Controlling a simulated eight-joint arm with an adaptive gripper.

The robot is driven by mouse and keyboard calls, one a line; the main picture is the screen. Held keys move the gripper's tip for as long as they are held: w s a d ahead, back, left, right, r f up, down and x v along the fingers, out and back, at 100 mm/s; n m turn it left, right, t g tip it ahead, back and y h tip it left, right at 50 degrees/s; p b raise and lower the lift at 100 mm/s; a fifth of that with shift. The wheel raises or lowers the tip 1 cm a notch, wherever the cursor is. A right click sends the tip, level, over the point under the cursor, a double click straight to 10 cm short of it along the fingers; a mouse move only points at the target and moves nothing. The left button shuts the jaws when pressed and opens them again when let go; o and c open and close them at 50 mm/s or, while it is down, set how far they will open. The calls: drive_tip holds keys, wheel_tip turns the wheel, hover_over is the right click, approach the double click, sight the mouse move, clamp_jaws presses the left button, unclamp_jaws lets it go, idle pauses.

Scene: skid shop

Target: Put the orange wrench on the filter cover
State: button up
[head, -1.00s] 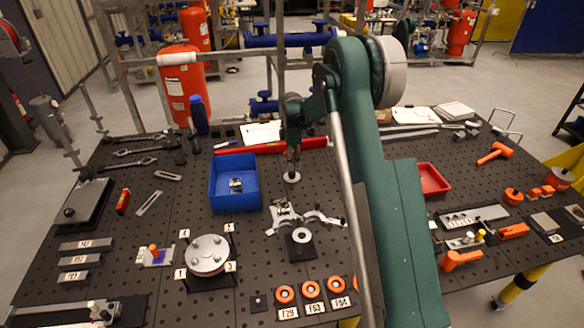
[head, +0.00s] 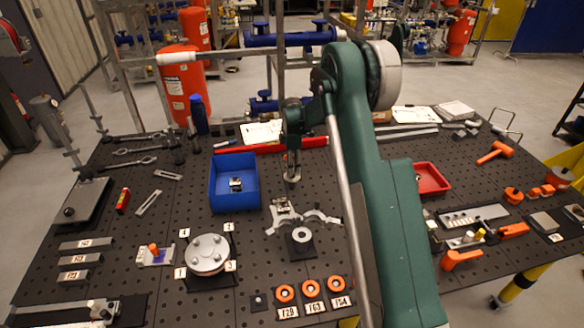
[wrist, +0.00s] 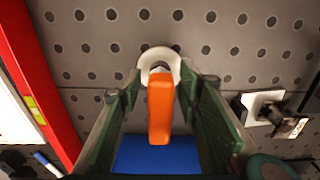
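An upright orange handle (wrist: 160,112), which looks like the orange wrench, stands between my fingers in the wrist view. A pale round disc (wrist: 160,62) shows at its far end; in the head view the disc (head: 292,178) sits on the bench below my fingertips and the handle is hidden. My gripper (wrist: 160,86) is around the handle, pointing down, with a thin gap on each side. It also shows in the head view (head: 293,165). A round grey bolted plate (head: 207,254), apparently the filter cover, lies front left with number tags around it.
A blue bin (head: 222,202) stands just left of my gripper, with a small part inside. A long red bar (head: 265,148) lies behind. Metal brackets (head: 283,213) lie in front. Several orange rings (head: 311,288) line the front edge. A red tray (head: 432,176) is at right.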

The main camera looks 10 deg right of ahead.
drive_tip(key=shift+r, duration=0.15)
wheel_tip(320, 180, up, 12)
idle(0.8)
idle(0.6)
drive_tip(key=shift+s+r, duration=0.15)
drive_tip(key=shift+r, duration=0.1)
drive_tip(key=s+d+r+m+t, duration=0.15)
drive_tip(key=s+r+m, duration=0.25)
drive_tip(key=s+r, duration=0.75)
drive_tip(key=s+r+m+t, duration=0.2)
drive_tip(key=s+r+m, duration=0.3)
drive_tip(key=s+r, duration=0.7)
drive_tip(key=s+f+m+t, duration=0.1)
drive_tip(key=s+f+m, duration=0.1)
drive_tip(key=s, duration=0.9)
drive_tip(key=s+f+m+t, duration=0.1)
drive_tip(key=s+f+m, duration=0.2)
drive_tip(key=s, duration=0.8)
drive_tip(key=s+f+m+t, duration=0.1)
drive_tip(key=s+m, duration=0.3)
drive_tip(key=s, duration=0.7)
drive_tip(key=shift+s+d+f+t, duration=0.25)
drive_tip(key=shift+f+t, duration=0.1)
drive_tip(key=shift+f, duration=0.35)
